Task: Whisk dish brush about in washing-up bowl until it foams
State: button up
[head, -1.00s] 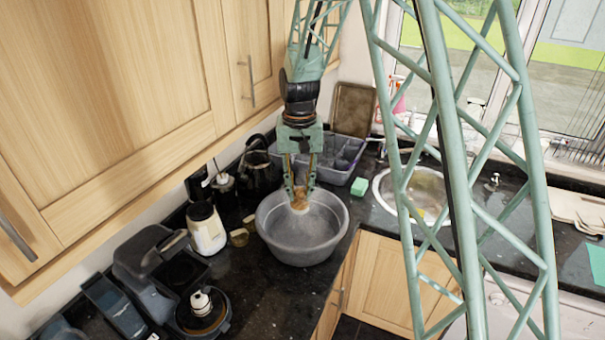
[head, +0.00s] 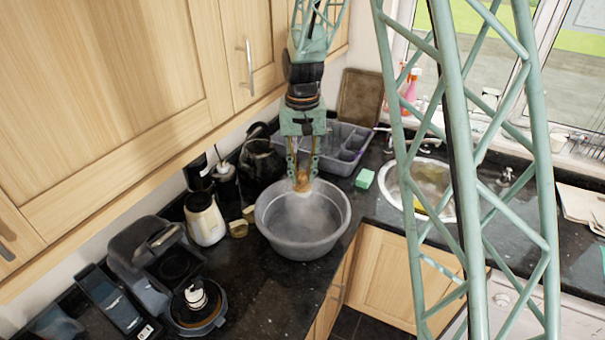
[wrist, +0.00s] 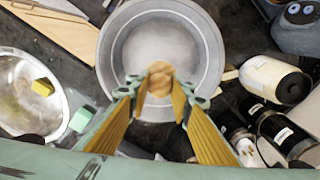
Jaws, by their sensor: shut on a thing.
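The grey washing-up bowl (head: 318,248) stands on the dark worktop near its front edge. It also fills the upper middle of the wrist view (wrist: 213,62). Its inside looks pale and hazy; I cannot tell whether that is foam. My gripper (head: 302,184) points down over the bowl's back part, with its fingers closed on the dish brush (head: 303,182). The brush's tan wooden top shows between the fingertips in the wrist view (wrist: 160,78). Its bristles are mostly hidden beneath it.
A white-and-black appliance (head: 205,220) and a small yellowish block (head: 238,229) stand left of the bowl. A grey compartment tray (head: 345,150) is behind. A green sponge (head: 364,179) and the round sink (head: 430,185) lie to the right. A black kettle (head: 262,160) stands back left.

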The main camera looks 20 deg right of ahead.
jog(key=shift+f, duration=0.25)
dwell(0.4)
notch_tip(320, 180, down, 17)
jog(key=b, duration=0.9)
jog(key=shift+r+b, duration=0.15)
jog(key=shift+b, duration=0.25)
dwell(1.0)
jog(key=shift+a, duration=0.1)
dwell(0.6)
jog(key=shift+a, duration=1.65)
jog(key=d+b, duration=0.1)
jog(key=d, duration=0.6)
